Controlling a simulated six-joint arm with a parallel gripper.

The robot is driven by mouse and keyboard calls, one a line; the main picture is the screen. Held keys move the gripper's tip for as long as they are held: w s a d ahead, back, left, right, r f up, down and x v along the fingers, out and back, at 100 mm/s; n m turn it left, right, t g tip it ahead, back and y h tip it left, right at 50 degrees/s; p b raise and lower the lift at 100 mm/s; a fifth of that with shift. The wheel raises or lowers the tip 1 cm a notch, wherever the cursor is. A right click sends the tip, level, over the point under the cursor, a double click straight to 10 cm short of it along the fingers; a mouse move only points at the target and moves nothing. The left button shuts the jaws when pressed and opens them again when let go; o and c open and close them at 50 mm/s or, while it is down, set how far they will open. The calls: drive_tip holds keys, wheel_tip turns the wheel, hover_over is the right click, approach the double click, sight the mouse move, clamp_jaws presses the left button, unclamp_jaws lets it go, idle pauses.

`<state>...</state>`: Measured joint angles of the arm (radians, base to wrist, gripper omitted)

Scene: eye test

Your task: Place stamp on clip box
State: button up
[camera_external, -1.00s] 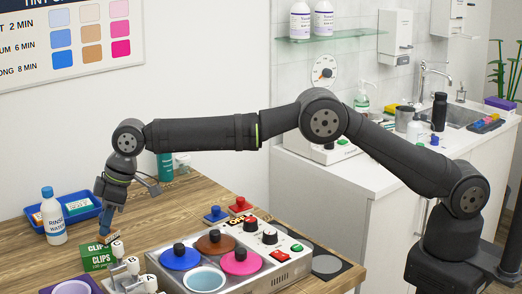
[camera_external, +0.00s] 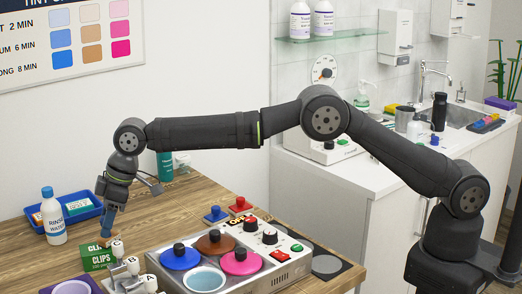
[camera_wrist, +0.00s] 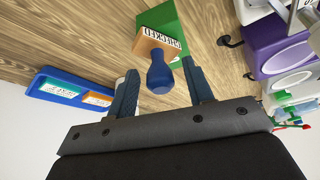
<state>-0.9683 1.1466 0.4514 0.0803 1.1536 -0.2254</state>
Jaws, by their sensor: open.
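The stamp has a wooden base (camera_wrist: 152,45) with a CHECKED label and a blue handle (camera_wrist: 160,76). It sits on top of the green clip box (camera_wrist: 178,18), near one side of it, as seen in the wrist view. In the external view the clip box (camera_external: 97,260) stands on the wooden table, with the stamp's base (camera_external: 105,240) at its top. My gripper (camera_wrist: 160,80) is open, with one finger on each side of the blue handle and a gap visible on both sides. In the external view my gripper (camera_external: 108,226) is just above the box and hides most of the handle.
A blue tray (camera_external: 85,222) and a white rinse-water bottle (camera_external: 53,220) stand left of the box. White-knobbed holders (camera_external: 128,272) are close in front of it. A warmer with coloured lids (camera_external: 240,262) is to the right. Bare table lies behind the box.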

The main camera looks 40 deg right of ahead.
drive_tip(key=v, duration=1.1)
drive_tip(key=x, duration=1.2)
drive_tip(key=shift+f, duration=0.35)
wheel_tip(320, 180, up, 3)
drive_tip(key=shift+r, duration=0.7)
drive_tip(key=shift+f, duration=0.1)
